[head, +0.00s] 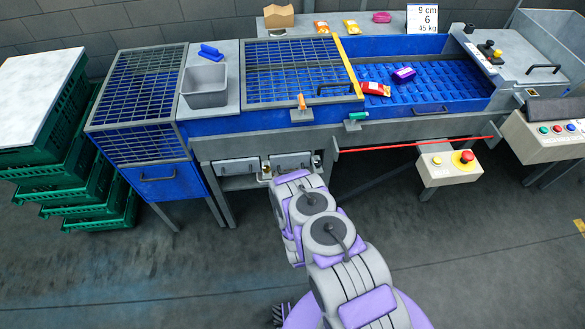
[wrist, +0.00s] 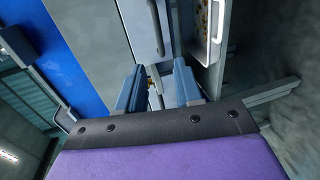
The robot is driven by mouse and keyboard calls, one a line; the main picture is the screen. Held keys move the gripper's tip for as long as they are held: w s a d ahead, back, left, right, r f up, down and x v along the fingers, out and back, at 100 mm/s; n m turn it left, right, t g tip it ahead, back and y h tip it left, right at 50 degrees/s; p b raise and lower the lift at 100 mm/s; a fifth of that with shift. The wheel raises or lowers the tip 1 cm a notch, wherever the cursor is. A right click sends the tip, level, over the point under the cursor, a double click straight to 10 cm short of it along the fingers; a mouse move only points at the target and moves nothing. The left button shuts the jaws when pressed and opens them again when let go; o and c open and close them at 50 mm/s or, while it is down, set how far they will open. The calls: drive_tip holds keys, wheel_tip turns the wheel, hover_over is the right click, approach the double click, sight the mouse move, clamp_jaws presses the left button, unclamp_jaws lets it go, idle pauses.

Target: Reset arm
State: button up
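My gripper (wrist: 157,88) shows in the wrist view as two blue-grey fingers standing apart, with a gap between them. I see nothing clearly held there; a small brass-coloured part shows in the gap, seemingly beyond the fingertips. My purple and grey arm (head: 332,232) reaches from the bottom of the head view toward the front of the machine. Its end is close to two pale drawer-like boxes (head: 238,166) under the blue deck. The fingers are hidden behind the arm in the head view.
A pale panel with a handle (wrist: 152,28) is close ahead of the fingers. A red bar (head: 415,145) and a control box with a red button (head: 463,158) lie to the right. Green crates (head: 60,170) stand left. Packets (head: 375,88) lie on the blue conveyor. Open floor is in front.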

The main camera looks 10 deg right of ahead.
drive_tip(key=w+a+r+m+g, duration=0.1)
drive_tip(key=w+r+m+g, duration=0.35)
drive_tip(key=w+r, duration=0.45)
drive_tip(key=s+r+m+g, duration=0.2)
drive_tip(key=s+r+m, duration=0.1)
drive_tip(key=r, duration=0.6)
drive_tip(key=s+r+m+g, duration=0.2)
drive_tip(key=r+m, duration=0.1)
drive_tip(key=r, duration=0.5)
drive_tip(key=s+d+r+m+g, duration=0.3)
drive_tip(key=s+r+m+g, duration=0.15)
drive_tip(key=s+r, duration=1.3)
drive_tip(key=s+d+r+m+g, duration=0.1)
drive_tip(key=s+r+g, duration=0.1)
drive_tip(key=s, duration=0.9)
drive_tip(key=s+d+r+m+g, duration=0.2)
drive_tip(key=s+r, duration=0.2)
drive_tip(key=s, duration=0.8)
drive_tip(key=shift+s+r, duration=0.3)
drive_tip(key=shift+r, duration=0.05)
